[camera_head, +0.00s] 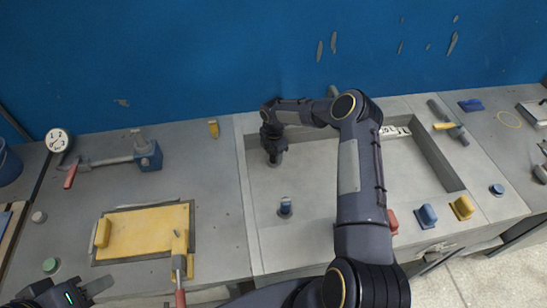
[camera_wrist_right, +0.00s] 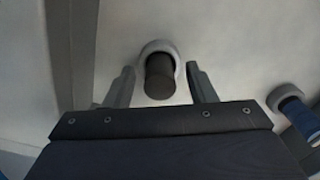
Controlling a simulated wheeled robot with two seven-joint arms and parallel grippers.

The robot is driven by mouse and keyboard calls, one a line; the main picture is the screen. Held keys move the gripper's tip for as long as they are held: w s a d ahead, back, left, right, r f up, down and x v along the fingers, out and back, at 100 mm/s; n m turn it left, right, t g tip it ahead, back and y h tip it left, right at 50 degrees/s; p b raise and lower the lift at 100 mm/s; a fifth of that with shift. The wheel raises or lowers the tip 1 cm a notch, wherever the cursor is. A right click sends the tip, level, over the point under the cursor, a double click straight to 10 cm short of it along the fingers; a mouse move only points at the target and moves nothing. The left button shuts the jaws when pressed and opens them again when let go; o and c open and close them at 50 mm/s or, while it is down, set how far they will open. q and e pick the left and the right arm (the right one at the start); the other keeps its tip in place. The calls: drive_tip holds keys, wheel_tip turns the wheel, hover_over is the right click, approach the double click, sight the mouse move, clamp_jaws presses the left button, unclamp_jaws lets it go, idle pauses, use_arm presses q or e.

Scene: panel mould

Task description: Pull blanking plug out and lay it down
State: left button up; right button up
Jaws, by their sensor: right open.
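A black plug (camera_wrist_right: 160,78) stands in a pale grey ring (camera_wrist_right: 150,47) on the mould floor in the right wrist view. In the head view the right gripper (camera_head: 273,157) points down at the mould's far left corner and largely hides that plug. A blue plug (camera_head: 285,204) stands in its own ring nearer the front; it also shows in the right wrist view (camera_wrist_right: 299,117). My left gripper (camera_head: 84,291) is at the bottom left, empty of any visible object.
The recessed mould (camera_head: 318,165) has raised walls, and my right arm crosses it. Blue (camera_head: 427,214) and yellow (camera_head: 462,207) blocks stand by its front right. A yellow panel (camera_head: 146,232) and a clamp tool (camera_head: 147,154) lie left. Table between panel and mould is clear.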

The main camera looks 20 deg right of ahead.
clamp_jaws()
drive_tip(key=shift+r, duration=0.15)
drive_tip(key=shift+r+p, duration=0.65)
drive_tip(key=shift+r, duration=1.5)
drive_tip(key=shift+r+p, duration=0.6)
drive_tip(key=shift+r, duration=1.4)
